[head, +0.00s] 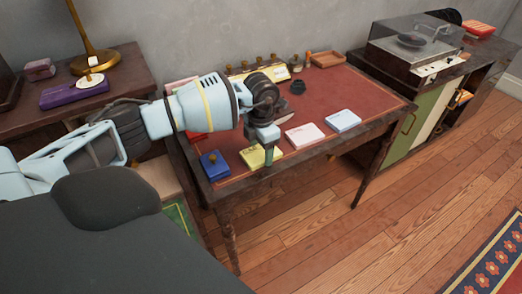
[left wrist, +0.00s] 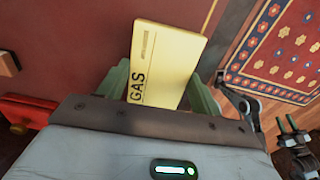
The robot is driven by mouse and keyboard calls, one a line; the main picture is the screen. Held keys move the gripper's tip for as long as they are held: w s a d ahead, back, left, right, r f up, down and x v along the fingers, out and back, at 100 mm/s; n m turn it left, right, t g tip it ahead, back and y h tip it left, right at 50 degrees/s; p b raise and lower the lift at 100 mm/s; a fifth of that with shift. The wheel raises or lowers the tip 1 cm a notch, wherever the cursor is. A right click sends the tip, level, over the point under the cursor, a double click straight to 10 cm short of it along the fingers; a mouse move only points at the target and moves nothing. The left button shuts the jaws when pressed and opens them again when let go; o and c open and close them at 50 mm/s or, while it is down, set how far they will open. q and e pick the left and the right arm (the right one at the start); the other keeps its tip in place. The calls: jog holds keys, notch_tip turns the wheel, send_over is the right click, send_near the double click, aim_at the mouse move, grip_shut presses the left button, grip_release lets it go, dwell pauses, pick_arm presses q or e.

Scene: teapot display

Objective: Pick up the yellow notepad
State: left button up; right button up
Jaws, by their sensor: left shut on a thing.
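The yellow notepad (head: 252,157) is at the front edge of the red-topped desk in the head view, beneath my left gripper (head: 268,153). In the left wrist view the notepad (left wrist: 166,52), with "GAS" printed on it, sits between the two green fingers of my left gripper (left wrist: 160,84). The gripper is shut on it. The arm and fingers hide part of the notepad in the head view. I cannot tell whether it is clear of the desk top.
On the desk (head: 330,95), a blue pad (head: 213,166) lies left of the notepad; a pinkish-white pad (head: 304,135) and a light blue pad (head: 343,121) lie right. A yellow-fronted rack (head: 274,76) stands behind. A record-player cabinet (head: 420,115) is at right. Wooden floor is open in front.

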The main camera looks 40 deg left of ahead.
aim_at(261, 152)
pick_arm(q)
jog(key=shift+r, duration=0.6)
notch_tip(261, 152, up, 2)
jog(key=shift+r, duration=0.25)
jog(key=s+d+r, duration=0.1)
jog(key=s+d, duration=0.9)
jog(key=d, duration=0.2)
jog(key=shift+s, duration=0.3)
